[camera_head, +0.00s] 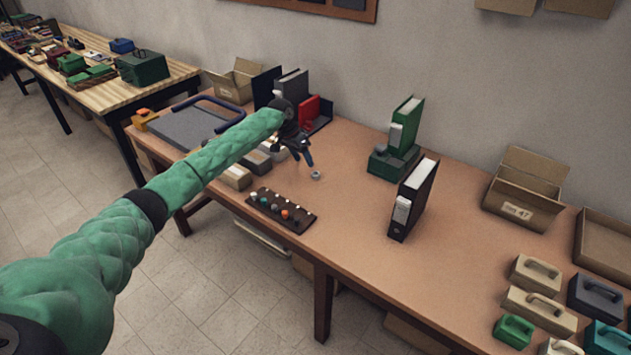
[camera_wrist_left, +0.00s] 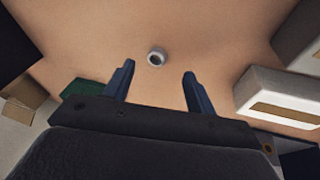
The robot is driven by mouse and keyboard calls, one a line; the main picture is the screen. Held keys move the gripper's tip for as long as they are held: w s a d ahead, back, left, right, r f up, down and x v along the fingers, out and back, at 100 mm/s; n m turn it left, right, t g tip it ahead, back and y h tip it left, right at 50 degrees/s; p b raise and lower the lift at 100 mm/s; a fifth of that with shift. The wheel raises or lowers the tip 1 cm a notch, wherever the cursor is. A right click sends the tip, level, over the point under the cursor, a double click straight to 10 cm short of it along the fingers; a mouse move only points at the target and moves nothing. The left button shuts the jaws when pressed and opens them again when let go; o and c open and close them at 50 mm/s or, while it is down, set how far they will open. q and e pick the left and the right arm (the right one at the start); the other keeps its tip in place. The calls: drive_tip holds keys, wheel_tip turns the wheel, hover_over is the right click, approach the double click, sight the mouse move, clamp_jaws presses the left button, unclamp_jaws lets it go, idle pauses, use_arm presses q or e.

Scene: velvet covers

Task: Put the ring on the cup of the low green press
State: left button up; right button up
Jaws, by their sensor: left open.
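A small grey-white ring (camera_head: 316,175) lies on the brown table; its round opening shows in the left wrist view (camera_wrist_left: 156,57). My left gripper (camera_head: 295,157) is open and empty just above and beside the ring. In the left wrist view the ring appears just beyond the gap between the two blue fingertips (camera_wrist_left: 158,69), apart from both. A low green block-like thing (camera_head: 392,163), which looks like the press, stands to the right, in front of an upright green binder (camera_head: 410,112). I cannot make out its cup. My right gripper is not in view.
A dark rack (camera_head: 267,217) with several small coloured pieces lies at the front edge. White-and-tan boxes (camera_head: 236,177) sit left of the gripper. A black binder (camera_head: 414,198) stands right of the ring. The table between ring and green block is clear.

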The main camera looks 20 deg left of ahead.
sight(315, 173)
use_arm(q)
drive_tip(key=m, duration=0.4)
drive_tip(key=w+d+m, duration=0.1)
drive_tip(key=m, duration=0.1)
drive_tip(key=shift+w+f+t+h, duration=0.1)
drive_tip(key=shift+f+t+h, duration=0.1)
drive_tip(key=shift+t+h, duration=0.15)
drive_tip(key=shift+p+x, duration=0.5)
drive_tip(key=shift+x, duration=0.3)
drive_tip(key=shift+w+f, duration=0.1)
drive_tip(key=shift+f, duration=0.2)
drive_tip(key=p+x, duration=0.2)
drive_tip(key=x, duration=0.1)
drive_tip(key=shift+d+f+p, duration=0.25)
drive_tip(key=shift+f+p, duration=0.05)
drive_tip(key=shift+p, duration=0.1)
drive_tip(key=shift+d+f, duration=0.1)
drive_tip(key=shift+f, duration=0.5)
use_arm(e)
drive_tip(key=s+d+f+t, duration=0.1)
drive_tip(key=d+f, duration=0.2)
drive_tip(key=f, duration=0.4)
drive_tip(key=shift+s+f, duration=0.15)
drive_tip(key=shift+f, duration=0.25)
use_arm(q)
drive_tip(key=c, duration=1.1)
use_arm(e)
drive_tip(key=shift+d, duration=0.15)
